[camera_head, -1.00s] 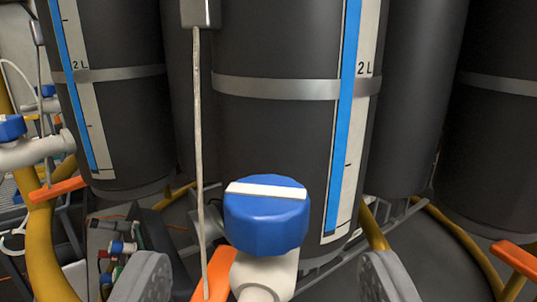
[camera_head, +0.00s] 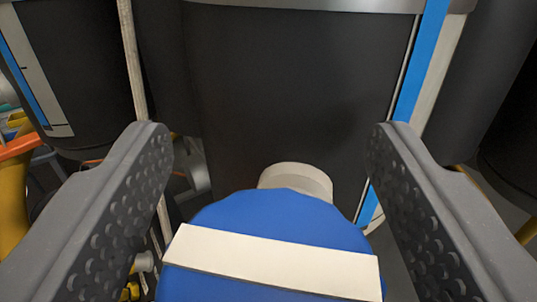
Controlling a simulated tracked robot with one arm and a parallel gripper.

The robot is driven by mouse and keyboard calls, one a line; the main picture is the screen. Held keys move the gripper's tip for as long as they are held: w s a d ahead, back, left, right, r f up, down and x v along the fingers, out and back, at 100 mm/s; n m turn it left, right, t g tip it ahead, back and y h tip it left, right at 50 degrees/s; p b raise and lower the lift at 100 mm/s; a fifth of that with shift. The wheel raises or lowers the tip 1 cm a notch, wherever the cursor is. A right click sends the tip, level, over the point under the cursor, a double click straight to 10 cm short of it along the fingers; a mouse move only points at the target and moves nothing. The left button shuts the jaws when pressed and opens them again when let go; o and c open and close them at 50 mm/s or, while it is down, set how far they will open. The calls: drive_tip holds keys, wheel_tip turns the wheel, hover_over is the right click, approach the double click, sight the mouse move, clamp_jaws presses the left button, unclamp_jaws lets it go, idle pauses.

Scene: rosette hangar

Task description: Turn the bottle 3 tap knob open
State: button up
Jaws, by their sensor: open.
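The blue tap knob (camera_head: 270,222) is large at the bottom centre, partly cut off by the lower edge. A white bar (camera_head: 270,262) crosses its top, tilted slightly down to the right. A pale pipe end (camera_head: 296,180) shows just behind it. My gripper (camera_head: 268,145) is open, one grey finger left of the knob and one right of it. I see no clear contact between the fingers and the knob. A dark bottle (camera_head: 290,95) stands behind the knob; no bottle number is readable.
A blue level strip (camera_head: 418,65) runs down the bottle's right side. A thin rod (camera_head: 133,60) hangs at the left. Another dark bottle (camera_head: 85,75) stands at the left, with an orange handle (camera_head: 18,146) beside it.

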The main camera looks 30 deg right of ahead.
drive_tip(key=c, duration=1)
drive_tip(key=shift+d, duration=0.2)
drive_tip(key=shift+a+f, duration=0.1)
drive_tip(key=shift+a, duration=0.05)
